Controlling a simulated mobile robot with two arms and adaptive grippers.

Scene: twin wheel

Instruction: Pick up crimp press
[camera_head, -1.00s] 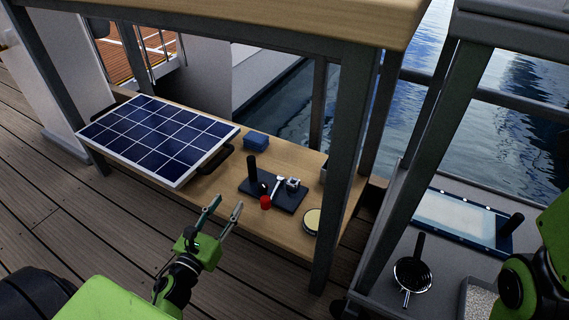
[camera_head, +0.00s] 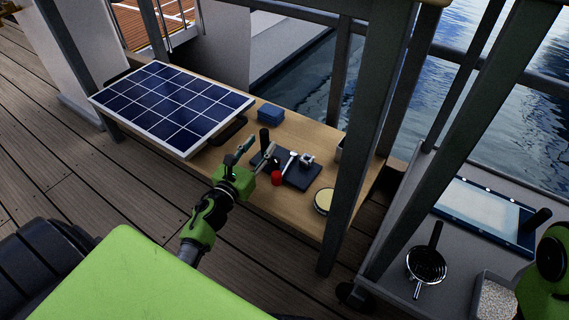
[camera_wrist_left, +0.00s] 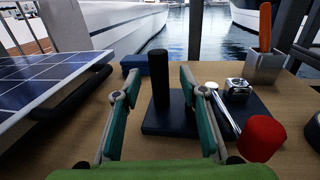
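The crimp press has a dark base plate (camera_head: 300,176), a black upright handle, a silver lever and a red knob (camera_head: 277,177). It stands on the wooden bench shelf. My left gripper (camera_head: 254,152) is open and empty at the near left side of the press. In the left wrist view, the black handle (camera_wrist_left: 159,78) shows upright between the two open fingers (camera_wrist_left: 158,82), apart from both. The base plate (camera_wrist_left: 170,122) lies beyond the fingers, and the red knob (camera_wrist_left: 263,138) is right of them. My right gripper is out of view.
A solar panel (camera_head: 172,107) lies left on the shelf (camera_head: 240,175), with a blue box (camera_head: 271,113) behind. A round tin (camera_head: 323,201) is at right, near a bench leg (camera_head: 352,150). A cup with an orange-handled tool (camera_wrist_left: 265,68) stands at back right.

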